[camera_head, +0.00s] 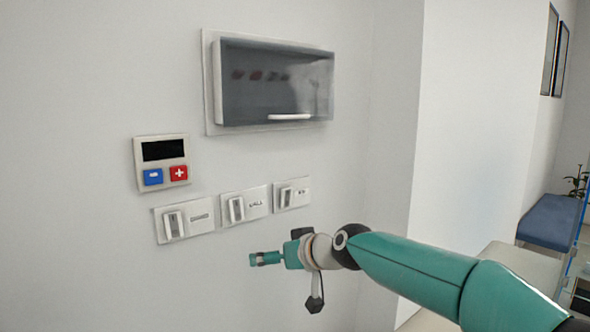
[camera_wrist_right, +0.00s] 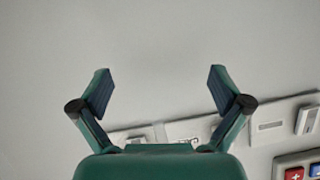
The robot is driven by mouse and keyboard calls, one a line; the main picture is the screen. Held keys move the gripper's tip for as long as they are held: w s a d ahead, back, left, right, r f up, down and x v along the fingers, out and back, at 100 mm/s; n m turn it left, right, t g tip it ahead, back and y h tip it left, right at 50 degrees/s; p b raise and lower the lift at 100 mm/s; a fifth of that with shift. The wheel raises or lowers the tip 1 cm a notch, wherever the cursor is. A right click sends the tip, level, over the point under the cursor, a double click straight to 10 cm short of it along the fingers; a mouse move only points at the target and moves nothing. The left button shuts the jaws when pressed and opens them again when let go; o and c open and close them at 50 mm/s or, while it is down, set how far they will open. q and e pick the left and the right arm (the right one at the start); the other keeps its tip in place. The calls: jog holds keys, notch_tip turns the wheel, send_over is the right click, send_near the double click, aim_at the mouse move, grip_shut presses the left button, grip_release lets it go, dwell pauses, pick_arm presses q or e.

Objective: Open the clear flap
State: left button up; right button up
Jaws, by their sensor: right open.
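The clear flap (camera_head: 270,85) covers a shallow wall box in the head view, with dark contents showing dimly behind it. It looks shut, and a white handle bar (camera_head: 290,117) runs along its lower edge. My right gripper (camera_head: 262,258) is below the box and lower than the row of switches, apart from the flap. In the right wrist view its two fingers (camera_wrist_right: 160,85) are spread with nothing between them. The flap does not show in the wrist view. My left gripper is in neither view.
Below the box are three rocker switch plates, left (camera_head: 200,217), middle (camera_head: 256,204) and right (camera_head: 302,192). A keypad (camera_head: 162,162) with a dark display and blue and red buttons is left of the box. A wall corner and blue bench (camera_head: 547,222) are at right.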

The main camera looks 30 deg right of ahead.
aim_at(291, 84)
jog(key=s+d+r+n+t, duration=0.1)
jog(key=s+d+r+t, duration=0.1)
jog(key=s+r, duration=0.6)
jog(key=s+d+r+t+b, duration=0.15)
jog(key=s+r, duration=0.25)
jog(key=r, duration=0.7)
jog(key=s+d+r+n+t, duration=0.15)
jog(key=s+r, duration=0.35)
jog(key=r, duration=0.5)
jog(key=shift+m+t+h, duration=0.3)
jog(key=shift+m, duration=0.05)
jog(key=w+p, duration=0.1)
jog(key=w, duration=0.4)
jog(key=w+p, duration=0.2)
jog(key=w, duration=0.3)
jog(key=w+a+p, duration=0.1)
jog(key=w+p, duration=0.1)
jog(key=w, duration=0.3)
jog(key=shift+w+f, duration=0.1)
jog(key=shift+w, duration=0.25)
